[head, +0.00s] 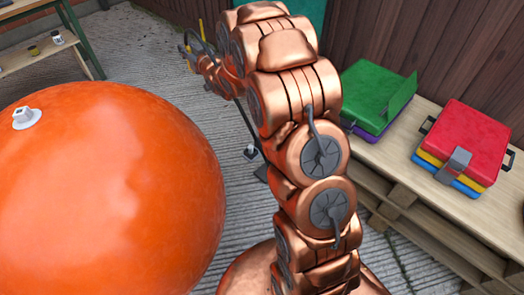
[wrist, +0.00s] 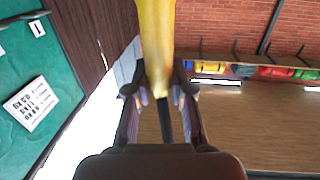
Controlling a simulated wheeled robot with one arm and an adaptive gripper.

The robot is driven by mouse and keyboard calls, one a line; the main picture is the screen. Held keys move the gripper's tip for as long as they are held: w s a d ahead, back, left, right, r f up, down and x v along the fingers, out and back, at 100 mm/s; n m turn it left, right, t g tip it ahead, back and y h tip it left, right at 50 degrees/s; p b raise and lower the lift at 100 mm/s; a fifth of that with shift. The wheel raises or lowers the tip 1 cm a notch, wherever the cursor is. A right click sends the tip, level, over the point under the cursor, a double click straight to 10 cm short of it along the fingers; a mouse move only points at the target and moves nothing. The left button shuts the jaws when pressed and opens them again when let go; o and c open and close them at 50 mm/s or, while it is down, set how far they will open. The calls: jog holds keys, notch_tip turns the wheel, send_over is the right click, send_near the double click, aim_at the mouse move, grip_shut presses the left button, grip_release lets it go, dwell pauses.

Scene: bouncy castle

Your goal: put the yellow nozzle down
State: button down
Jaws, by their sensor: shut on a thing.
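The yellow nozzle (wrist: 155,45) runs from the top of the wrist view down between the fingers, with a dark narrow part below it. My gripper (wrist: 159,92) is shut on it, one finger on each side. In the head view my gripper (head: 195,58) is small and partly hidden at the far end of my copper arm. A thin yellow piece shows beside it there, but I cannot tell how much of it is the nozzle. What lies directly below the nozzle is unclear.
A large orange inflated ball (head: 110,190) fills the left of the head view. A wooden bench (head: 405,180) at right bears a green case (head: 375,95) and a red case (head: 470,140). A shelf (head: 40,55) stands back left. Concrete floor lies between.

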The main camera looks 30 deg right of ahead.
jog(key=s+d+f+y+b, duration=0.1)
jog(key=s+d+f+b, duration=0.5)
jog(key=f, duration=0.5)
jog(key=s+d+f+n+y+b, duration=0.1)
jog(key=d+f+b, duration=0.2)
jog(key=d+f, duration=0.65)
jog(key=s+d+f+b, duration=0.4)
jog(key=d+f+b, duration=0.15)
jog(key=f, duration=0.75)
notch_tip(320, 180, down, 9)
jog(key=b, duration=0.2)
jog(key=shift+f+b, duration=0.1)
jog(key=shift+b, duration=0.3)
jog(key=c, duration=1)
grip_release()
jog(key=shift+f, duration=0.1)
jog(key=shift+w, duration=0.1)
